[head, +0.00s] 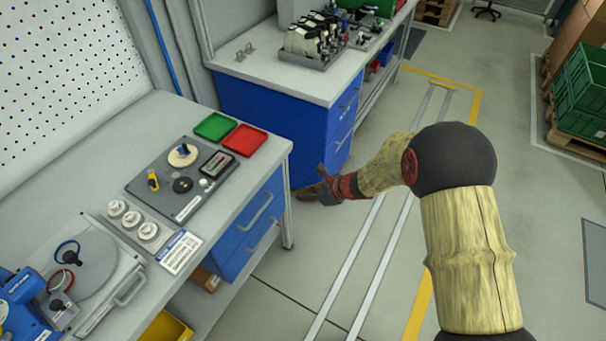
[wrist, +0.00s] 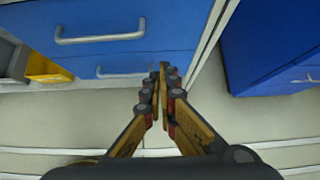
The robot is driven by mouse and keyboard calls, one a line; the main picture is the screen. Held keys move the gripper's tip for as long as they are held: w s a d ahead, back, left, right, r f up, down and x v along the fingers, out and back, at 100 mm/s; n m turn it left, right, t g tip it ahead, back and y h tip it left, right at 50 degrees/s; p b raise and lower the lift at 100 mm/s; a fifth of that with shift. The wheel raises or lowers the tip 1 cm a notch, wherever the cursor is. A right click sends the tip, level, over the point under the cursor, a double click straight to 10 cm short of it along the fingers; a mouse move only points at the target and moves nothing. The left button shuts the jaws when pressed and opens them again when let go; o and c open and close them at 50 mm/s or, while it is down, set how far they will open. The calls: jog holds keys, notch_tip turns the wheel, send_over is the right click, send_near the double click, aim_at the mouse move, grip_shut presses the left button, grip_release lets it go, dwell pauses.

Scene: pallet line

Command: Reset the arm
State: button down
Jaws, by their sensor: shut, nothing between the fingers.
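My arm reaches across the right half of the head view, over the floor aisle. My gripper (head: 305,195) is at its end, just right of the near workbench (head: 270,152) and in front of the far bench's blue drawers (head: 345,122). The wrist view shows my gripper (wrist: 160,72) with its fingertips together and nothing between them. Behind the fingers there are the near bench's blue drawers (wrist: 112,28) and grey floor.
The near bench holds a grey plate (head: 178,205) with parts, a green tray (head: 217,126) and a red tray (head: 245,140). The far bench bears a tray of white parts (head: 310,55). Green crates (head: 583,85) stand at the right. Floor between is clear.

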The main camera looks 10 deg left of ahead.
jog(key=s+d+r+n+g+h, duration=0.1)
jog(key=s+d+r+n+g, duration=0.1)
jog(key=s+n, duration=0.45)
jog(key=s+d+r+n+g+h, duration=0.1)
jog(key=s+d+r+n+g, duration=0.15)
jog(key=s+n, duration=0.35)
jog(key=s+d+r+n+t+h, duration=0.3)
jog(key=s+d+r, duration=0.5)
jog(key=d+r, duration=0.4)
jog(key=s+d+r+n+t+h, duration=0.3)
jog(key=s+d+r+n, duration=0.3)
jog(key=s+d+r, duration=0.3)
jog(key=d+r+t, duration=0.1)
jog(key=d+r, duration=0.3)
jog(key=r, duration=0.3)
jog(key=shift+d, duration=0.2)
